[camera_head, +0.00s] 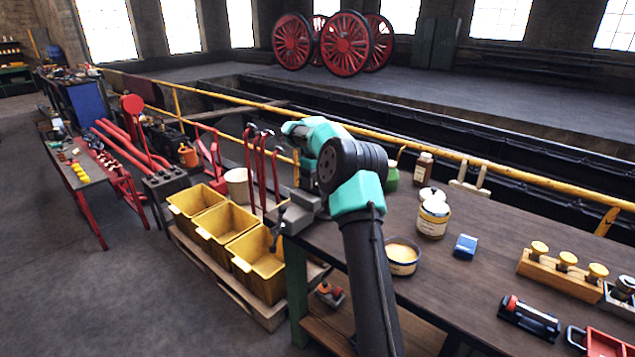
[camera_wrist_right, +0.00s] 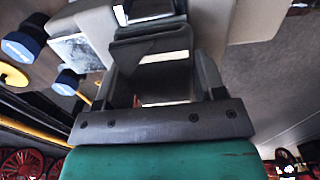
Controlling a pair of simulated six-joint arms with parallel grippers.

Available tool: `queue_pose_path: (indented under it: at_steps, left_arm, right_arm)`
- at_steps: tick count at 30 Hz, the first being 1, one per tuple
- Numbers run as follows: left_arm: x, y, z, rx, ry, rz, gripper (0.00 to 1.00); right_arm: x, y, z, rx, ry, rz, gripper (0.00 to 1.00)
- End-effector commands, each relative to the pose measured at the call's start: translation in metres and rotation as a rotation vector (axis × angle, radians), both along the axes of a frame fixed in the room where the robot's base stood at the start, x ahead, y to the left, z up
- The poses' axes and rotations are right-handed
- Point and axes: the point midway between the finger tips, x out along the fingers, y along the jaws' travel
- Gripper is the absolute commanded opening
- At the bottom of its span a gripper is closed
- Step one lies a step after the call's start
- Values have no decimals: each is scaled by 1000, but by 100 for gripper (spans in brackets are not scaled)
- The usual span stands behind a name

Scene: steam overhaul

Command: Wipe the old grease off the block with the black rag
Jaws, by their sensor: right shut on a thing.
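My right arm reaches up over the left end of the workbench (camera_head: 474,292), and its teal wrist hides its fingertips in the head view. In the right wrist view my right gripper (camera_wrist_right: 160,84) is shut on a dark grey thing (camera_wrist_right: 152,50) with a bright strip across it. I cannot make out whether this is the black rag. Pale grey shapes (camera_wrist_right: 250,22) lie just beyond the fingers. A grey metal vise-like fitting (camera_head: 299,209) is at the bench's left corner, close beside the arm. I cannot pick out the greasy block. My left gripper is not in view.
An open tin (camera_head: 402,257), a lidded jar (camera_head: 433,219) and a small blue box (camera_head: 465,246) stand on the bench right of my arm. A wooden rack (camera_head: 558,273) with yellow-topped pieces is farther right. Yellow bins (camera_head: 257,266) stand on the left; a yellow rail (camera_head: 480,160) runs behind.

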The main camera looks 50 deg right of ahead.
Motion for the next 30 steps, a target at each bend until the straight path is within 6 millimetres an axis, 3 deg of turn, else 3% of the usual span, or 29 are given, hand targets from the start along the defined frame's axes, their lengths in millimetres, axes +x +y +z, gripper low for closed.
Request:
queue_pose_path:
  at_steps: [7,19,30]
  left_arm:
    - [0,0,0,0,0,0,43]
    - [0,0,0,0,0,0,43]
    - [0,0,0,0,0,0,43]
  right_arm:
    - [12,2,-1,2,1,2,44]
    - [12,1,2,1,0,1,44]
    - [7,1,28,0,-1,0,44]
